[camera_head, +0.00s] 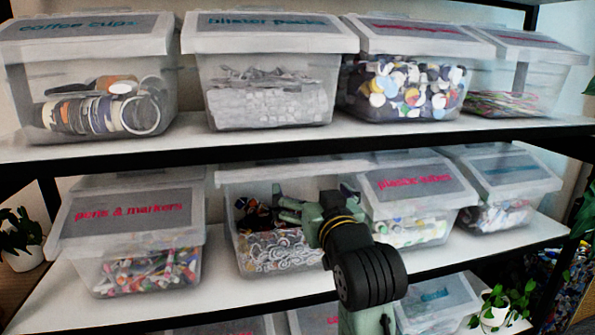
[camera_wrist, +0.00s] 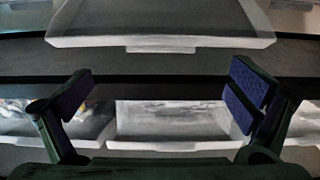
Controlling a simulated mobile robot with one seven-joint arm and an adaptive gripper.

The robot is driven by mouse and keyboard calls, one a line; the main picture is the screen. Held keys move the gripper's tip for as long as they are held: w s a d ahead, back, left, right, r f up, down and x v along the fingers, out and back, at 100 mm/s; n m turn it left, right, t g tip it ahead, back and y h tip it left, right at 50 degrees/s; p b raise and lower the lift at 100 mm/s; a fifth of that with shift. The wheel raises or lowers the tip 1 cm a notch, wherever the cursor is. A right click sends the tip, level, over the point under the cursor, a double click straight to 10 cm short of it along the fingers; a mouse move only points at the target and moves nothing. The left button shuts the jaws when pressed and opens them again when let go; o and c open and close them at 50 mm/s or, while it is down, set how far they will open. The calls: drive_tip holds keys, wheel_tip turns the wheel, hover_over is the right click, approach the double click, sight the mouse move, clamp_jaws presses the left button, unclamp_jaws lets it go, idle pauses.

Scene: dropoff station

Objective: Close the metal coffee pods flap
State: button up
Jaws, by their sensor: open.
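The metal coffee pods bin (camera_head: 270,250) is likely the second bin from the left on the middle shelf. It is clear plastic with many small round silvery and dark pieces inside. Its front is uncovered and no label faces out; a pale flap (camera_head: 285,172) appears raised at its top, partly in shadow. My gripper (camera_head: 292,208) is at the bin's right front, overlapping the opening in the head view; contact cannot be told. In the wrist view my gripper (camera_wrist: 165,90) has its two blue-padded fingers wide apart with nothing between them.
The pens and markers bin (camera_head: 130,215) is left and a red-labelled bin (camera_head: 415,190) is right, flaps down. The upper shelf edge (camera_head: 290,150) runs overhead. The wrist view shows a pale-rimmed panel (camera_wrist: 160,41) above and another pale bin (camera_wrist: 170,145) below.

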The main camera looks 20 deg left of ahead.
drive_tip(key=p+x, duration=0.2)
drive_tip(key=x, duration=0.7)
drive_tip(key=shift+s, duration=0.1)
drive_tip(key=shift+c, duration=0.4)
drive_tip(key=c, duration=1.5)
drive_tip(key=t+y+b, duration=0.5)
drive_tip(key=t+b, duration=0.2)
drive_tip(key=b, duration=2.1)
approach(298, 173)
drive_tip(key=w+a+f, duration=0.4)
drive_tip(key=w+f, duration=0.2)
drive_tip(key=f, duration=0.4)
drive_tip(key=shift+w+a+f+b, duration=0.25)
drive_tip(key=shift+f+b, duration=0.35)
drive_tip(key=shift+b, duration=0.35)
drive_tip(key=o, duration=1.4)
drive_tip(key=shift+w+f, duration=0.1)
drive_tip(key=shift+f, duration=0.05)
drive_tip(key=shift+c, duration=0.2)
drive_tip(key=shift+o, duration=1.1)
